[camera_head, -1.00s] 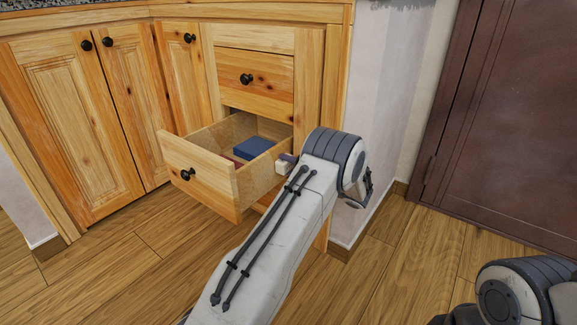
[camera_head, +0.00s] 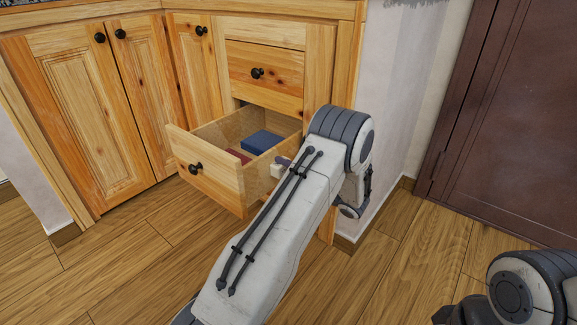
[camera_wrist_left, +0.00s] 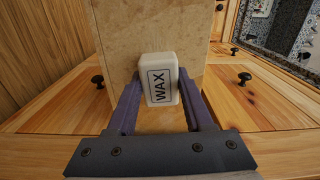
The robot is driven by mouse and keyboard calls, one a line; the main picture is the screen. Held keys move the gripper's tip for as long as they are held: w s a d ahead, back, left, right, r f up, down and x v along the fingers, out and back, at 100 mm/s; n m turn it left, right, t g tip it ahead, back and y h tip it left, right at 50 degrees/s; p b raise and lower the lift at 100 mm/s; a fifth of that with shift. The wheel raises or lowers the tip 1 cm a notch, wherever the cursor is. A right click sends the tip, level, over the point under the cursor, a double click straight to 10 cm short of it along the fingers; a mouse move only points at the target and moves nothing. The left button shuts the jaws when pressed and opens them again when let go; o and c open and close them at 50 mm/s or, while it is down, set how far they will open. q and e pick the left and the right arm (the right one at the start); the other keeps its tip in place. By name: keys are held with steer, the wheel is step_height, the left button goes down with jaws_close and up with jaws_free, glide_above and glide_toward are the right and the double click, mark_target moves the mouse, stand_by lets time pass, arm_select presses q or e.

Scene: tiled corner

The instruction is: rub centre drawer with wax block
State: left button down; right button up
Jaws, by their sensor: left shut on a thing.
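The open drawer (camera_head: 205,182) sticks out below a shut drawer; I take it to be the centre drawer. Its right outer side also shows in the left wrist view (camera_wrist_left: 135,35). My left gripper (camera_head: 282,167) is beside that side, mostly hidden by my arm. In the left wrist view the left gripper (camera_wrist_left: 160,92) is shut on the white wax block (camera_wrist_left: 161,75), marked WAX. The block is in front of the pale drawer side, at or very near it; contact cannot be told. A corner of the block shows in the head view (camera_head: 276,171). My right gripper is out of view.
A blue box (camera_head: 262,141) and a red item (camera_head: 238,156) lie inside the drawer. The shut drawer (camera_head: 270,75) with a black knob is above. A pale wall (camera_head: 385,120) and a brown door (camera_head: 510,120) stand to the right. Wooden floor is clear in front.

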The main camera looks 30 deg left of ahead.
mark_target(263, 174)
arm_select(q)
steer(key=shift+s+a+p, duration=0.15)
steer(key=shift+s+p, duration=0.15)
steer(key=shift+s, duration=1.15)
steer(key=shift+s+a+p, duration=0.15)
steer(key=shift+s+p, duration=0.1)
steer(key=shift+s, duration=3.6)
steer(key=d, duration=0.6)
steer(key=shift+s, duration=0.2)
steer(key=shift+d, duration=0.1)
steer(key=shift+s+d, duration=0.1)
steer(key=shift+d, duration=1.35)
